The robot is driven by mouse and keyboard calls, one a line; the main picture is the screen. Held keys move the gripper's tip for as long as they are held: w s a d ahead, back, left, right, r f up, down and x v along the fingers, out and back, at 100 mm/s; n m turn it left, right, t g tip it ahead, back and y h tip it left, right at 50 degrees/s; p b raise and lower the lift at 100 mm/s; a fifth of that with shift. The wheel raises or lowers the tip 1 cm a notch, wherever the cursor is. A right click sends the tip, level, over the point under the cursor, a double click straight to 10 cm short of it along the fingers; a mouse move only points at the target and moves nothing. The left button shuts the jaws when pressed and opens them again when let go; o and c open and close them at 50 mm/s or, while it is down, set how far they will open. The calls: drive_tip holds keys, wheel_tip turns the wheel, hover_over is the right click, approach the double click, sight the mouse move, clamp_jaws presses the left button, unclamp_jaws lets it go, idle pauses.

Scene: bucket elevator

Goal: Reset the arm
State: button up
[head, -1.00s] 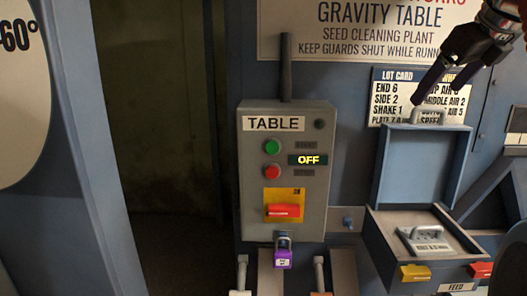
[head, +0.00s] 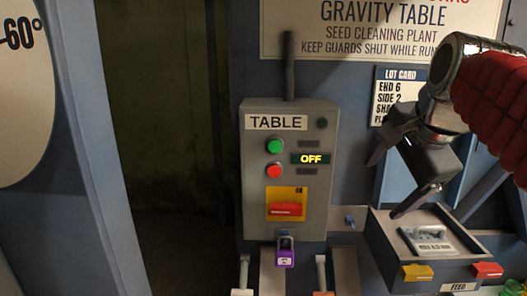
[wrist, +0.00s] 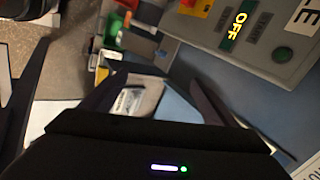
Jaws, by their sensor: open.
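My gripper (head: 392,182) is at the right in the head view, pointing down and left, with its fingers spread and nothing seen between them. It hangs over the open grey box marked FEED (head: 458,272). My arm hides part of the box's raised lid (head: 383,178). In the wrist view the dark gripper body fills the lower middle.
The grey TABLE control box (head: 318,215) stands left of my gripper, with OFF lit, a red switch handle (head: 286,209) and a purple padlock (head: 285,257) below. A lot card (head: 390,95) is partly covered by my arm. A dark opening (head: 160,130) is at the left.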

drive_tip(key=s+a+f+n, duration=0.2)
drive_tip(key=s+f+n, duration=0.3)
drive_tip(key=f, duration=0.3)
drive_tip(key=s+a+f+n, duration=0.3)
drive_tip(key=s+f+n, duration=0.2)
drive_tip(key=f, duration=0.3)
drive_tip(key=s+a+f+n+g, duration=0.1)
drive_tip(key=s+a+f+n, duration=0.1)
drive_tip(key=s+f+n, duration=0.3)
wheel_tip(320, 180, down, 3)
drive_tip(key=shift+s+a+f+n, duration=0.15)
drive_tip(key=shift+s+f+n, duration=0.05)
drive_tip(key=shift+n, duration=0.1)
